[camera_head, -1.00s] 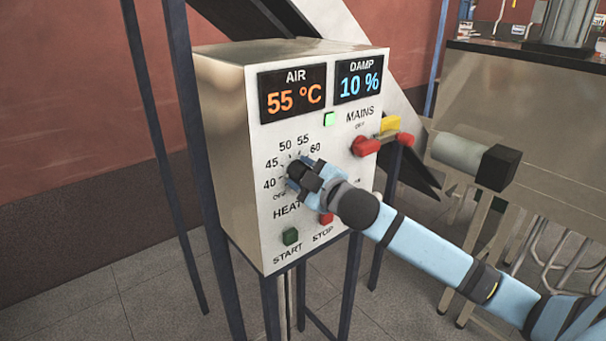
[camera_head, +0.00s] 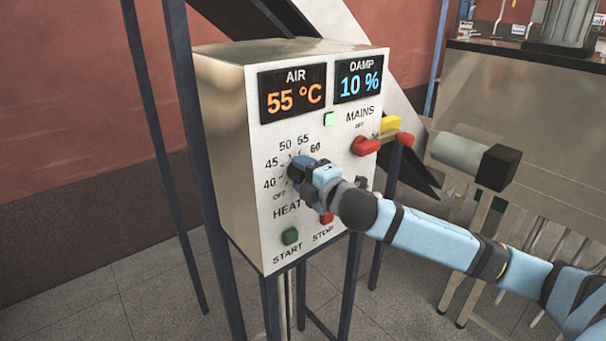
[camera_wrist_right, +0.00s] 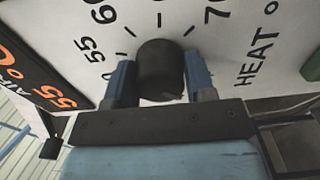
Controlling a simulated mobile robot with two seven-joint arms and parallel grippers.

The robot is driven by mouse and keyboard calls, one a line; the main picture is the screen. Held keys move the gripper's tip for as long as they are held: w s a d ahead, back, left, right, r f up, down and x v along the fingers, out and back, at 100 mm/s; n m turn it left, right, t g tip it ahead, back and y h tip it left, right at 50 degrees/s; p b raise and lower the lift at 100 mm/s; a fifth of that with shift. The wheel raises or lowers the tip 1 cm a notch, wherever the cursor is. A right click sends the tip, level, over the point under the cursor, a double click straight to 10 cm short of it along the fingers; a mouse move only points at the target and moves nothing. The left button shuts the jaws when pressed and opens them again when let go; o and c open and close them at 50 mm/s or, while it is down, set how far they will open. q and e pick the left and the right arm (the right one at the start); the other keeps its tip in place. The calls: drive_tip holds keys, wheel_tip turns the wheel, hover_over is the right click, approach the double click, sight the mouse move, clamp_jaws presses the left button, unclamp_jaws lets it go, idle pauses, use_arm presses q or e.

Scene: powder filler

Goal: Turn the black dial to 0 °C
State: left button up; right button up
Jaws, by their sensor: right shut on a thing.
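The black dial (camera_wrist_right: 160,70) sits on the white panel face, ringed by printed temperature marks. In the wrist view the marks 55, 60 and 70 show around it. My right gripper (camera_wrist_right: 158,80) has its two blue fingers on either side of the dial and is shut on it. In the head view the right gripper (camera_head: 300,172) covers most of the dial, so its pointer is hidden. The AIR display (camera_head: 293,94) reads 55 °C in orange. My left gripper is not in view.
The DAMP display (camera_head: 359,84) reads 10 %. The red MAINS handle (camera_head: 367,146) is up and right of the dial. A green START button (camera_head: 291,236) and a red STOP button (camera_head: 327,218) are below. A grey cylinder with a black end (camera_head: 497,167) stands at right.

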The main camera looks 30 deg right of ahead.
idle(0.5)
drive_tip(key=o, duration=0.9)
drive_tip(key=shift+s+f, duration=0.1)
drive_tip(key=shift+s, duration=0.25)
drive_tip(key=shift+s+d+b, duration=0.15)
drive_tip(key=shift+s+b, duration=0.65)
drive_tip(key=shift+s, duration=1.4)
drive_tip(key=shift+s+d+b, duration=0.2)
drive_tip(key=shift+s+b, duration=0.55)
drive_tip(key=shift+s, duration=1.4)
drive_tip(key=shift+s+d+b, duration=0.15)
drive_tip(key=shift+s+b, duration=0.65)
drive_tip(key=shift+s, duration=1.4)
